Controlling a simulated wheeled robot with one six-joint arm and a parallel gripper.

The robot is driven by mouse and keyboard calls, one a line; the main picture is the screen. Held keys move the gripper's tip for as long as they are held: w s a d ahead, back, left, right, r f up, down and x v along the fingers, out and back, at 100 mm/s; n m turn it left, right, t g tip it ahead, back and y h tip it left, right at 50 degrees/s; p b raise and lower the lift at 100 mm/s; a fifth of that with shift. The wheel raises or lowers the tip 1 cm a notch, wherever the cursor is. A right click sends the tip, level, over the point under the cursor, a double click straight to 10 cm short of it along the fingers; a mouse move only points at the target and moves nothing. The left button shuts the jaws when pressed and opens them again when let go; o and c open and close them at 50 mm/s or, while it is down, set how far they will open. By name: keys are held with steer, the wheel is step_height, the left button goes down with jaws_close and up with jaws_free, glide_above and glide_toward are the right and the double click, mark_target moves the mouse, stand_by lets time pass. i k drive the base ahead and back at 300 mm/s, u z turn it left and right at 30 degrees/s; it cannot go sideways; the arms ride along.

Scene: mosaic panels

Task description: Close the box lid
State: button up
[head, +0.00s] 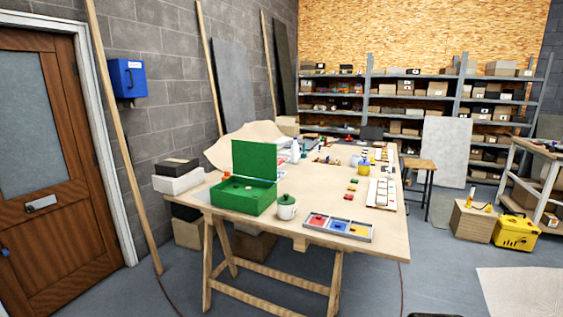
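A green box (243,197) stands near the left end of a wooden trestle table (290,230). Its green lid (254,160) is raised upright along the back edge, so the box is open. A few small pale things lie inside; they are too small to name. My gripper does not show in the head view. A small dark shape at the bottom edge is cut off, and I cannot tell what it is.
A mug with a green lid (287,207) stands right of the box. A tray of coloured pieces (337,228) lies at the table's front edge. Grey floor in front of the table is clear.

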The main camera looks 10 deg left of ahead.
mark_target(252, 160)
steer(key=z, duration=1.05)
steer(key=i, duration=4.9)
steer(key=u, duration=4.05)
